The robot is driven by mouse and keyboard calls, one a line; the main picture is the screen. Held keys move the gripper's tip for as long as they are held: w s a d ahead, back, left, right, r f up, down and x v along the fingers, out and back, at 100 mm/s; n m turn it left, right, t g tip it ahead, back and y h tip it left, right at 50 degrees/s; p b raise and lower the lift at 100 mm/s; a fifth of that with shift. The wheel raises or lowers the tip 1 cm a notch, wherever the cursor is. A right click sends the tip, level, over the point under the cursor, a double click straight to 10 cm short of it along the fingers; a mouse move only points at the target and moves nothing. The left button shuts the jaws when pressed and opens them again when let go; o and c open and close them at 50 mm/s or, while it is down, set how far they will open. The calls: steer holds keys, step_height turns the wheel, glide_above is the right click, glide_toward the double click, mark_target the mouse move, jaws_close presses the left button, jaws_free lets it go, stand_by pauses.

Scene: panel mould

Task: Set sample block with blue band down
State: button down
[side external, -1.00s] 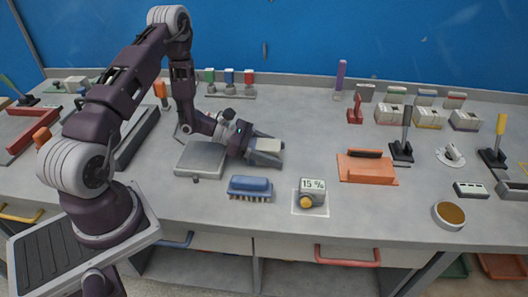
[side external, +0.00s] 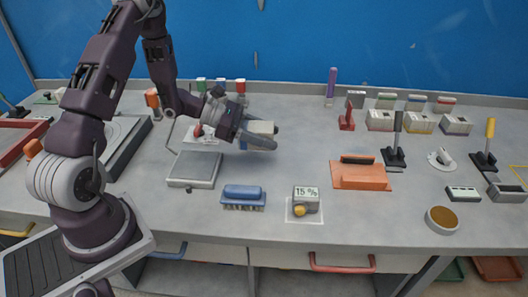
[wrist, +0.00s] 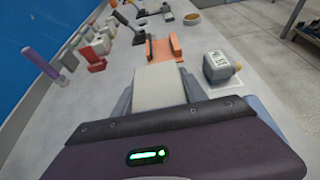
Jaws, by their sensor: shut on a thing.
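My gripper (side external: 269,134) is shut on a pale sample block (side external: 261,127), held above the bench to the right of the flat grey plate. A bluish edge shows on the block in the side view. In the wrist view the pale block (wrist: 159,88) sits between the two grey fingers, and no band can be made out there. The block looks clear of the bench, but its exact height cannot be told. Its underside is hidden.
The grey plate (side external: 194,169), a blue brush (side external: 244,195) and a 15 % meter (side external: 306,201) lie nearby. An orange stand (side external: 361,174) is farther right. Several pale blocks (side external: 418,122) stand at the back right. Bare bench lies between the gripper and the orange stand.

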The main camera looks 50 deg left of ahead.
step_height(320, 180, up, 10)
steer(key=shift+f, duration=0.1)
steer(key=s+d+f+m+g+h, duration=0.2)
steer(key=s+d+m+g+h, duration=0.2)
steer(key=s+d+m+g, duration=0.6)
steer(key=s+a+f+m+g+y, duration=0.1)
steer(key=s+f+m+g+y, duration=0.1)
steer(key=s+m+g+y, duration=0.55)
steer(key=s+a+f+m+g+y, duration=0.15)
steer(key=s+m+g, duration=0.4)
steer(key=s, duration=0.55)
steer(key=s+a+m+y, duration=0.3)
steer(key=a+m+y, duration=0.3)
steer(key=y, duration=0.1)
step_height(320, 180, up, 5)
steer(key=m+t+y, duration=1.1)
steer(key=m+t, duration=0.3)
steer(key=m, duration=0.2)
glide_above(190, 159)
steer(key=shift+g, duration=0.3)
step_height(190, 159, down, 14)
steer(key=shift+f, duration=0.3)
